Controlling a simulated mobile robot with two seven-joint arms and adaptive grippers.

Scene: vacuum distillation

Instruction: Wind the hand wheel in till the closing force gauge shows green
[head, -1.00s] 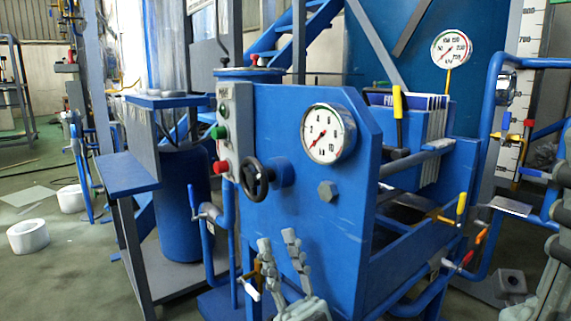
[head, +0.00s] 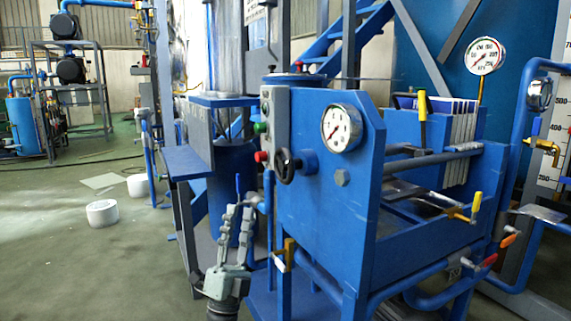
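The black hand wheel (head: 282,167) sits on the front of the blue press end plate (head: 330,225), seen nearly edge-on. A round white gauge (head: 341,128) with a red needle is above and right of it. I cannot tell if this is the closing force gauge. My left gripper (head: 238,210) is open and empty, fingers pointing up. It appears below and left of the wheel, apart from it. My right gripper is not in view.
A grey control box (head: 274,128) with green and red buttons stands left of the wheel. A second gauge (head: 486,56) stands at the back right. Yellow-handled valves and pipes line the right side.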

